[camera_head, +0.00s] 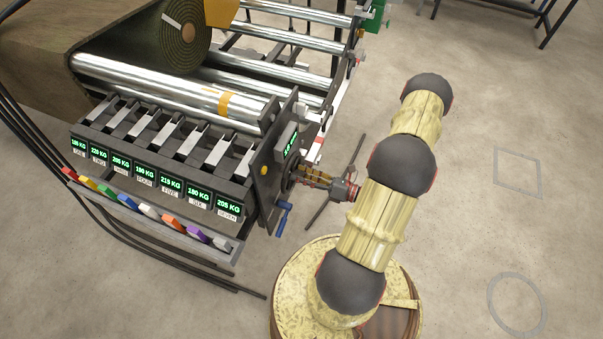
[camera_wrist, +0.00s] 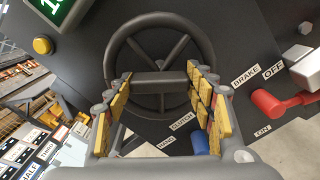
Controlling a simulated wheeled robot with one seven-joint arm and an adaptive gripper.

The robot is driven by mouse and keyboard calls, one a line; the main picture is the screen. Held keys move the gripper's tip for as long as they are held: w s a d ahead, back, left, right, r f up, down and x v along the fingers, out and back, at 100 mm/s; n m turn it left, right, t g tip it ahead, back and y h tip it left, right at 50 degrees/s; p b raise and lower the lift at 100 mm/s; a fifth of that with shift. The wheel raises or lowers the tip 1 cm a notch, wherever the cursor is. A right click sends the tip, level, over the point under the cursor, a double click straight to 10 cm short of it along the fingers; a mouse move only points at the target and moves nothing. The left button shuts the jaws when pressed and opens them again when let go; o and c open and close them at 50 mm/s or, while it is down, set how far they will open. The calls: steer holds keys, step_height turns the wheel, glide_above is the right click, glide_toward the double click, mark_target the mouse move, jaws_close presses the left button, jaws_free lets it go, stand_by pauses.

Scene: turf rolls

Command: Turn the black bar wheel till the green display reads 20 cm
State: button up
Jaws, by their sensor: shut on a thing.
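The black bar wheel (camera_wrist: 205,42) faces me in the wrist view, a round rim with spokes and a thick black bar (camera_wrist: 160,84) across it. My gripper (camera_wrist: 160,80) has its yellow-padded fingers at both ends of this bar and is shut on it. In the head view my gripper (camera_head: 312,180) reaches the wheel (camera_head: 287,180) on the side panel of the machine, mostly hidden by the fingers. The green display (camera_head: 290,146) sits above the wheel, too small to read there. In the wrist view the display (camera_wrist: 58,8) is cut off; only a leading 1 shows clearly.
A red brake lever (camera_wrist: 280,103) stands right of the wheel, between OFF and ON labels. A blue handle (camera_head: 283,216) hangs below the wheel. A yellow button (camera_wrist: 42,45) is at left. Several weight displays (camera_head: 143,175) line the machine's front.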

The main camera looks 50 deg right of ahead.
steer(key=m+p, duration=0.2)
steer(key=m, duration=0.2)
steer(key=shift+m, duration=0.3)
steer(key=m+p, duration=0.1)
steer(key=m, duration=0.2)
steer(key=shift+m+p, duration=0.3)
steer(key=m+p, duration=0.1)
steer(key=m, duration=0.3)
steer(key=shift+f+m+p, duration=0.1)
steer(key=shift+m+p, duration=0.25)
steer(key=shift+m, duration=1.35)
steer(key=o, duration=1.7)
